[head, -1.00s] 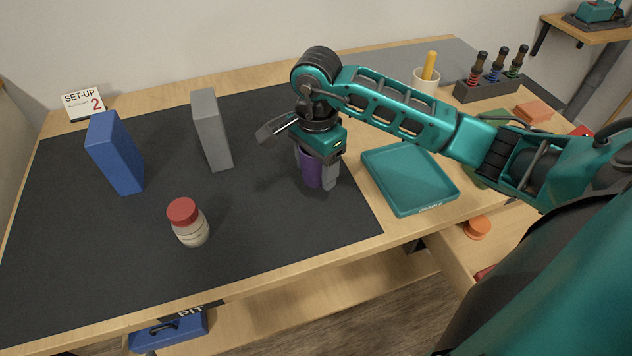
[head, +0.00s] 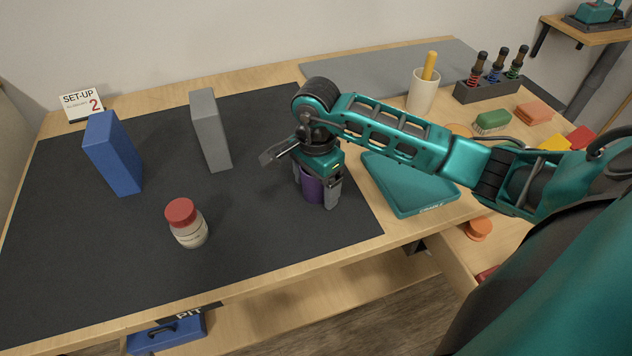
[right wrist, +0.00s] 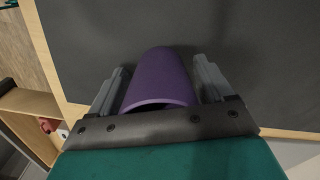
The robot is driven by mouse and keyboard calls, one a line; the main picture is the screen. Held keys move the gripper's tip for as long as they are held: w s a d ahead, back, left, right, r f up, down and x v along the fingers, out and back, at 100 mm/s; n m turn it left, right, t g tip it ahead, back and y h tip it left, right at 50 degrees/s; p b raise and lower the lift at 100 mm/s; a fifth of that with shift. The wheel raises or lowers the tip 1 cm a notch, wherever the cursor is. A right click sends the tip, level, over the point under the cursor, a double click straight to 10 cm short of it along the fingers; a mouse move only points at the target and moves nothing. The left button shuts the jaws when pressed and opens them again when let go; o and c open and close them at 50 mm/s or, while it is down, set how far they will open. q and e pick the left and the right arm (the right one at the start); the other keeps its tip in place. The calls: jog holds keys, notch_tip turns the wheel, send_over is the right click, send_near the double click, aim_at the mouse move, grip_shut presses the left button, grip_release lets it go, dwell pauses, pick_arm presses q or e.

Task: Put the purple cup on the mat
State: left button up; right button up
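The purple cup (head: 313,188) stands upright on the right part of the dark mat (head: 250,240), near the mat's right edge. My right gripper (head: 317,190) points down over the cup, one finger on each side. In the right wrist view the cup (right wrist: 162,80) lies between the two fingers (right wrist: 163,88), with narrow gaps beside it, so the gripper looks open around it. The mat (right wrist: 265,60) fills the background there. The cup's upper part is hidden by the gripper in the head view. My left gripper is not in view.
A blue block (head: 113,155), a grey block (head: 211,132) and a red-lidded jar (head: 187,224) stand on the mat. A teal tray (head: 405,190) lies just right of the gripper. A cream cup (head: 422,92) stands behind. The mat's front middle is clear.

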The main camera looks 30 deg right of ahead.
jog(key=shift+o, duration=0.6)
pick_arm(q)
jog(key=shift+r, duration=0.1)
pick_arm(e)
jog(key=shift+r, duration=0.1)
jog(key=shift+r+p, duration=0.25)
jog(key=shift+p, duration=0.05)
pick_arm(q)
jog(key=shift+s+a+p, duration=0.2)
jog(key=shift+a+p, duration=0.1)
pick_arm(e)
notch_tip(320, 180, up, 12)
jog(key=shift+f, duration=0.15)
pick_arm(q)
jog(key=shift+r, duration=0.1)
